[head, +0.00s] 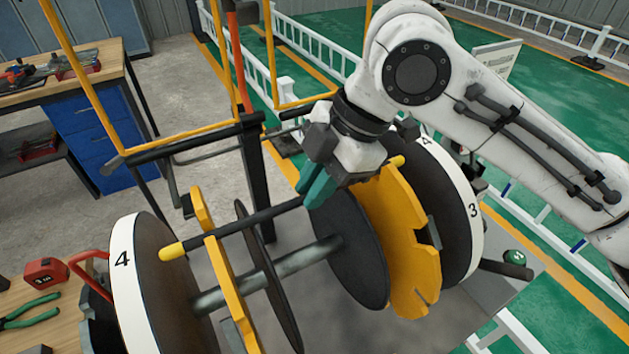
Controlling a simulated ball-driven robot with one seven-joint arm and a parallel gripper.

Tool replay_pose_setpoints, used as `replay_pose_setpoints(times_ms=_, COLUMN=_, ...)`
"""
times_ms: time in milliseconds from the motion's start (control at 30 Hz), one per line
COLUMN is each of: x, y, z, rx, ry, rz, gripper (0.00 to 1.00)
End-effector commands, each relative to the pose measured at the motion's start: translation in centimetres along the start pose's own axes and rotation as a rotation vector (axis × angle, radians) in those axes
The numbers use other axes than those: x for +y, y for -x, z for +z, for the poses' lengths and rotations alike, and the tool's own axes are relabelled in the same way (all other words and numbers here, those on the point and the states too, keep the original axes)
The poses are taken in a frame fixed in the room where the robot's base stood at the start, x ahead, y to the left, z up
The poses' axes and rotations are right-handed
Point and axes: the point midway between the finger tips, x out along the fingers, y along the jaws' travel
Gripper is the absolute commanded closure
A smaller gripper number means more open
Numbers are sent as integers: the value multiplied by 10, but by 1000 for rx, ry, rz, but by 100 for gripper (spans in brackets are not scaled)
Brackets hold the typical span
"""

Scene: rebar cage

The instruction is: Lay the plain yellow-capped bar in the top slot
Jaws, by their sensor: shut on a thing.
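The dark bar (255,220) with yellow caps runs from a cap (172,250) at lower left to a cap (397,161) at right. My gripper (318,190), with teal fingers, is shut on it near its middle; the fingers and wrist hide part of the bar. The bar crosses at the edges of the left yellow notched plate (228,290) and the right yellow notched plate (400,245). I cannot tell whether it is down in the slots or just above them. Dark discs (350,245) stand between the plates on a grey shaft (265,272).
White-rimmed end wheels marked 4 (124,285) and 3 (462,205) flank the plates. A yellow frame (80,75) stands behind at left. A workbench (100,70) is at upper left. A red tape measure (45,272) and green pliers (30,312) lie at lower left.

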Motion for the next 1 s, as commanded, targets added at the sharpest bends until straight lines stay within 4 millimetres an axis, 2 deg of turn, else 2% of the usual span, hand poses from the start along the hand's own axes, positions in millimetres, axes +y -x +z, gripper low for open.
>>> replay_pose_setpoints(times_ms=167, x=0, y=-2, z=1, rx=1, ry=0, rz=2, gripper=100)
replay_pose_setpoints(times_ms=200, x=0, y=-2, z=1, rx=0, ry=0, rz=0, gripper=81)
replay_pose_setpoints(times_ms=433, x=0, y=-2, z=1, rx=0, ry=0, rz=0, gripper=59)
replay_pose_setpoints(times_ms=767, x=0, y=2, z=0, rx=-1, ry=-1, rz=0, gripper=58)
replay_pose_setpoints(times_ms=867, x=1, y=12, z=0, rx=-1, ry=-1, rz=2, gripper=58)
replay_pose_setpoints(times_ms=1000, x=1, y=38, z=1, rx=-1, ry=-1, rz=3, gripper=58)
